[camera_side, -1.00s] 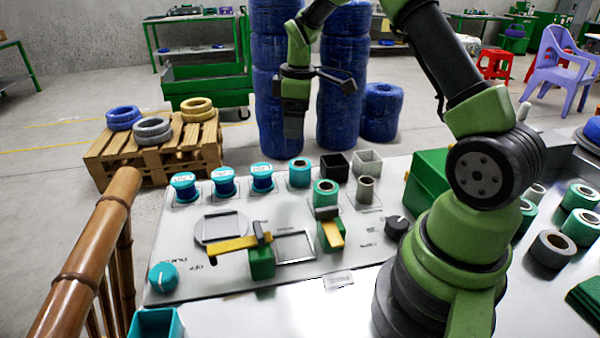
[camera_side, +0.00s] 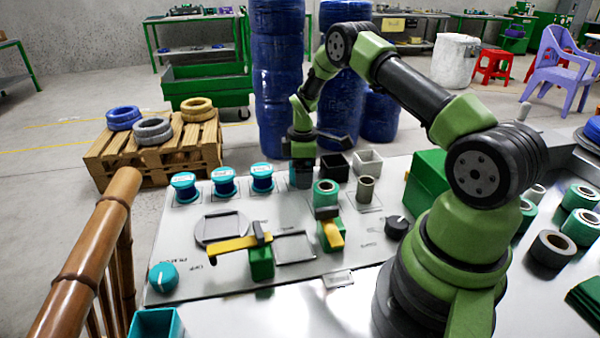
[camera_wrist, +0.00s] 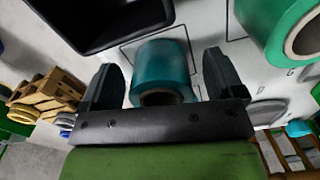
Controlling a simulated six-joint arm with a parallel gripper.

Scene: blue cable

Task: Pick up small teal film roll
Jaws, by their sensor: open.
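The small teal film roll (camera_wrist: 161,72) stands in a marked square on the panel in the wrist view, between the two fingers of my gripper (camera_wrist: 160,82). The fingers are apart, with a gap showing on each side of the roll. In the side view my gripper (camera_side: 302,174) points down over the roll's place at the panel's back edge. It hides most of the roll there, so I cannot tell contact from that side.
A larger green roll (camera_side: 326,190) stands close by on the right. A black square bin (camera_side: 335,166) and a grey bin (camera_side: 367,161) are just behind. Several blue spools (camera_side: 223,181) line the back left. A yellow-handled lever (camera_side: 240,243) is in front.

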